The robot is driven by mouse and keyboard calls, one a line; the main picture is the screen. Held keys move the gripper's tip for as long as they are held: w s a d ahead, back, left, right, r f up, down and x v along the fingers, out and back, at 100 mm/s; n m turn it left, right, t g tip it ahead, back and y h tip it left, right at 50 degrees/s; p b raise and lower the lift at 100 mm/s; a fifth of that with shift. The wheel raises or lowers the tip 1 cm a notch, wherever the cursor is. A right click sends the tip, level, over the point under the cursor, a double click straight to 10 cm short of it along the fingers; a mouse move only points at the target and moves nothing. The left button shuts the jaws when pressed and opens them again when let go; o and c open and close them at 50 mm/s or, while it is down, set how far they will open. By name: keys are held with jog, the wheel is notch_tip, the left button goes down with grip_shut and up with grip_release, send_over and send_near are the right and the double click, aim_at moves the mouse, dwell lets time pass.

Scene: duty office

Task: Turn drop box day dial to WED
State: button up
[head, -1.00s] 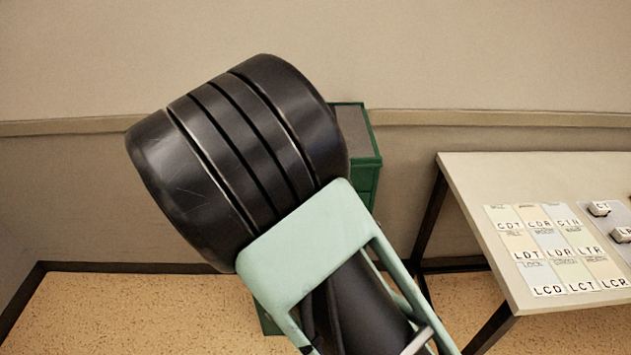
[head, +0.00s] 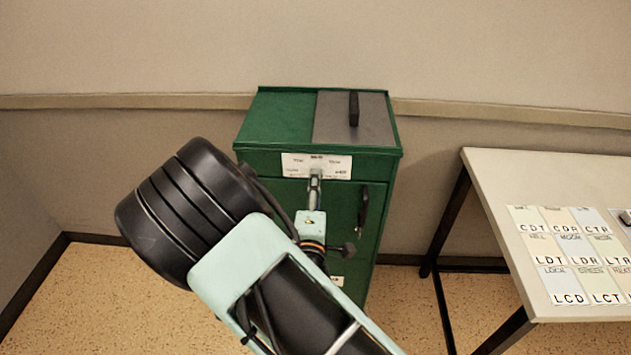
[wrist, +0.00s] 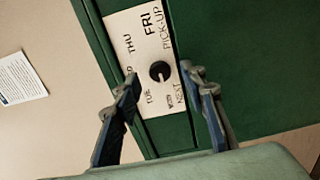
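The drop box (head: 275,115) is a green cabinet against the wall, with a white day plate (head: 292,161) high on its front. In the wrist view the plate (wrist: 124,24) carries the words FRI, THU, TUE, NEXT PICK-UP and, less clearly, MON. A label ending in D is partly hidden by the left finger. The day dial (wrist: 160,71) is a small round black knob on the plate. I cannot tell which day it points at. My gripper (wrist: 162,80) is open, its blue-grey fingers on either side of the dial with gaps. In the head view my gripper (head: 315,182) is in front of the plate.
The box has a grey lid panel with a black handle (head: 354,108) on top and a dark handle (head: 363,207) on its front. A table (head: 500,175) with lettered cards stands at right. A paper (wrist: 20,78) is on the left in the wrist view.

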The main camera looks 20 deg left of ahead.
jog(key=shift+x, duration=0.9)
jog(key=shift+c, duration=0.6)
grip_shut()
jog(key=m+b, duration=1.7)
jog(key=b, duration=0.1)
jog(key=shift+m, duration=0.4)
